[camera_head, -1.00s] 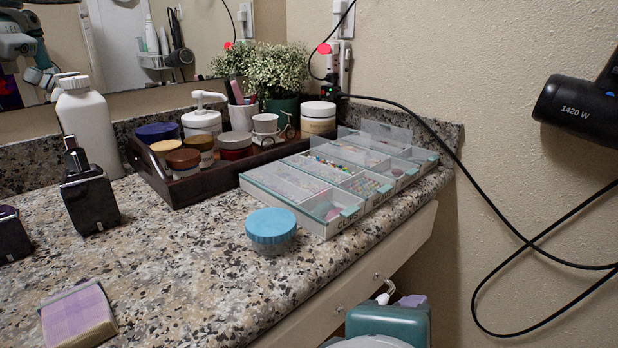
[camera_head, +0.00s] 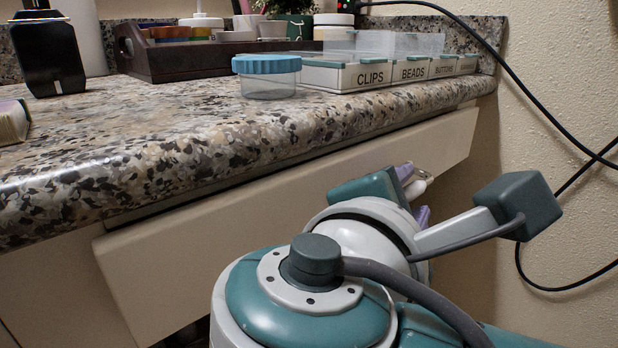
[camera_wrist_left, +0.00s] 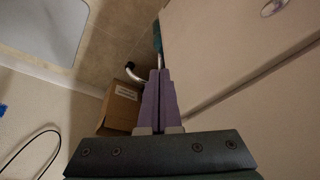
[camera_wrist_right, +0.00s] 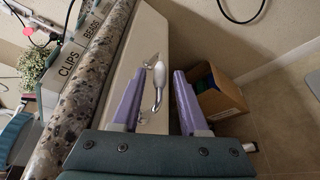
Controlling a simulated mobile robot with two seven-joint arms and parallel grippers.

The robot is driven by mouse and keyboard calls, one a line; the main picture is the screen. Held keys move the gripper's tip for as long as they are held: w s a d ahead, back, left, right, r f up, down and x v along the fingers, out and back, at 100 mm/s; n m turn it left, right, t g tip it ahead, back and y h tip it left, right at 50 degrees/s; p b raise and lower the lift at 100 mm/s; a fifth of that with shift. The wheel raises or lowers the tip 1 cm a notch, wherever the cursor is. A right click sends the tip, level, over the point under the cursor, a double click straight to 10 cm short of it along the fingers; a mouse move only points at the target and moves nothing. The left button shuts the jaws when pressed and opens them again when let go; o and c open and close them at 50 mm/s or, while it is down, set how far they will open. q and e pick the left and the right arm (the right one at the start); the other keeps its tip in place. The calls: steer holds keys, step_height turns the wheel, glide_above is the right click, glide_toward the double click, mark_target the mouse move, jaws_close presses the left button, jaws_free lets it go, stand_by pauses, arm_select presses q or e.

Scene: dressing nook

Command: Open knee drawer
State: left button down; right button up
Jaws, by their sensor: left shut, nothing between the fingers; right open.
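The knee drawer's cream front (camera_head: 290,205) lies under the counter edge, with a thin dark gap above it. I cannot tell whether it stands slightly out. Its handle has a white grip and curved metal ends; it shows in the head view (camera_head: 418,187) and the right wrist view (camera_wrist_right: 158,82). My right gripper (camera_head: 412,190), with purple fingers, is open at the handle. In the right wrist view the handle lies between the fingertips (camera_wrist_right: 158,72); contact is not clear. My left gripper (camera_wrist_left: 160,72) is shut and empty, beside cream cabinet panels (camera_wrist_left: 215,45), outside the head view.
The granite counter (camera_head: 170,140) overhangs the drawer. A blue-lidded jar (camera_head: 267,80) and a labelled organizer (camera_head: 365,76) stand near its edge. A black cord (camera_head: 500,60) hangs by the right wall. A cardboard box (camera_wrist_right: 218,95) stands on the floor below.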

mark_target(413, 193)
steer(key=shift+b+x, duration=0.55)
steer(key=shift+x, duration=1.15)
steer(key=shift+c, duration=0.2)
jaws_close()
